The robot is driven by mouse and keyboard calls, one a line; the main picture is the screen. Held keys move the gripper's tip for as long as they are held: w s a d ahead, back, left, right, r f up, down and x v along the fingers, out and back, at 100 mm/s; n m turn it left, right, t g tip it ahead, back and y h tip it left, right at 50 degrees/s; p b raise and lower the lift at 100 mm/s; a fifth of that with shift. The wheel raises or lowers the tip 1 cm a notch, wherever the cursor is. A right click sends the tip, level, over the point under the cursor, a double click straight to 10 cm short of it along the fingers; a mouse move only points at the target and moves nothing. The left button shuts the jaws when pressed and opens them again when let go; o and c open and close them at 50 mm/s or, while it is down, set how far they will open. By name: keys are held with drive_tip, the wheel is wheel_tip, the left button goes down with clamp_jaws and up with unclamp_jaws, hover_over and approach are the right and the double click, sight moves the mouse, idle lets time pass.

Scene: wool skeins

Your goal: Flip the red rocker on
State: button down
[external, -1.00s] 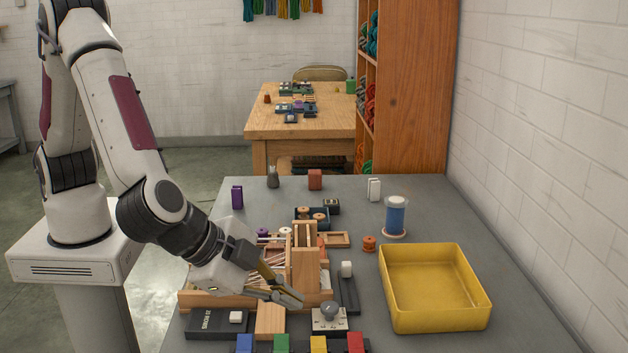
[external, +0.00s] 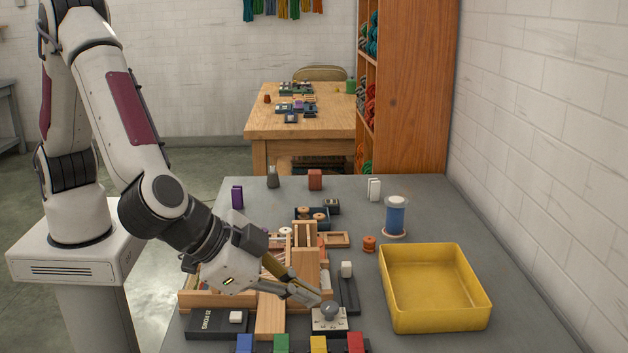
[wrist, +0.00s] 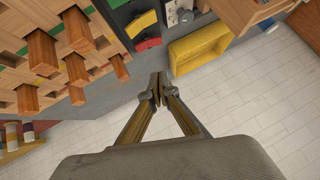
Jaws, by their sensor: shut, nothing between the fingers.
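The red rocker (external: 355,343) is at the right end of a row of coloured rockers at the bottom edge of the external view, partly cut off. In the wrist view a red piece (wrist: 148,45), which looks like the same rocker, lies on a dark base up and left of the fingertips. Whether it is tilted on or off I cannot tell. My gripper (external: 314,299) is shut and empty, beside the grey knob and behind the row in the external view. In the wrist view its fingertips (wrist: 158,90) are together and apart from the red piece.
A grey knob on a white plate (external: 328,323) is close to my fingertips. The yellow rocker (external: 318,344) is left of the red one. A yellow tray (external: 435,318) stands right. Wooden racks (external: 305,270) are behind my gripper. Wooden pegs (wrist: 75,30) fill the wrist view's left.

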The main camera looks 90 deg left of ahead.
hover_over(356, 324)
drive_tip(key=s+d, duration=0.2)
drive_tip(key=s, duration=0.1)
wheel_tip(356, 324, down, 7)
drive_tip(key=shift+w+r, duration=0.1)
drive_tip(key=f, duration=0.2)
drive_tip(key=shift+a+f, duration=0.35)
drive_tip(key=shift+a, duration=0.05)
drive_tip(key=shift+a+f, duration=0.15)
drive_tip(key=shift+f, duration=0.4)
